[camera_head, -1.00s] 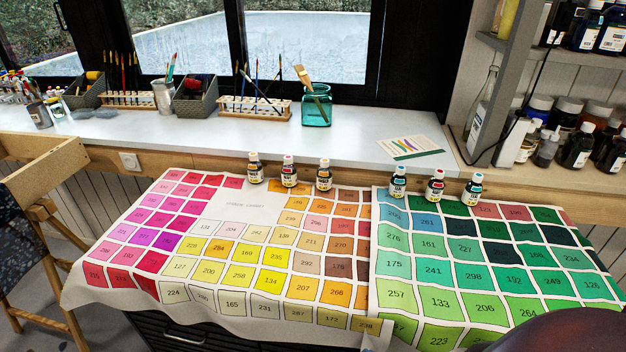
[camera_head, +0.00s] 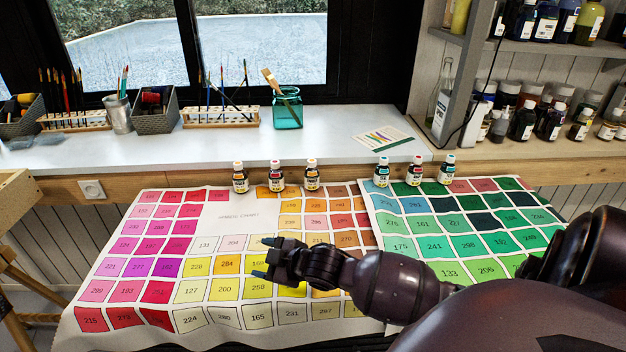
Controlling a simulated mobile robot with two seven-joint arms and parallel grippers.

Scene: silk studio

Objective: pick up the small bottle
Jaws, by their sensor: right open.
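Several small dark bottles with pale labels stand upright at the back edge of the colour-chart cloth. On the left are a bottle with a pale cap (camera_head: 240,178), a bottle with a reddish cap (camera_head: 277,176) and a bottle with a yellowish cap (camera_head: 312,176). On the right are a bottle with a teal cap (camera_head: 382,173), a bottle with a red cap (camera_head: 414,172) and another teal-capped bottle (camera_head: 447,170). My right gripper (camera_head: 262,263) is open and empty over the yellow squares, pointing left, apart from and in front of the bottles. My left gripper is out of view.
The numbered cloth (camera_head: 235,218) covers the table. Behind it, the white sill (camera_head: 330,130) holds brush racks (camera_head: 220,122), a teal glass jar (camera_head: 287,110) and a small colour card (camera_head: 390,138). Shelves with larger bottles (camera_head: 523,120) stand at right. The cloth in front of the bottles is clear.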

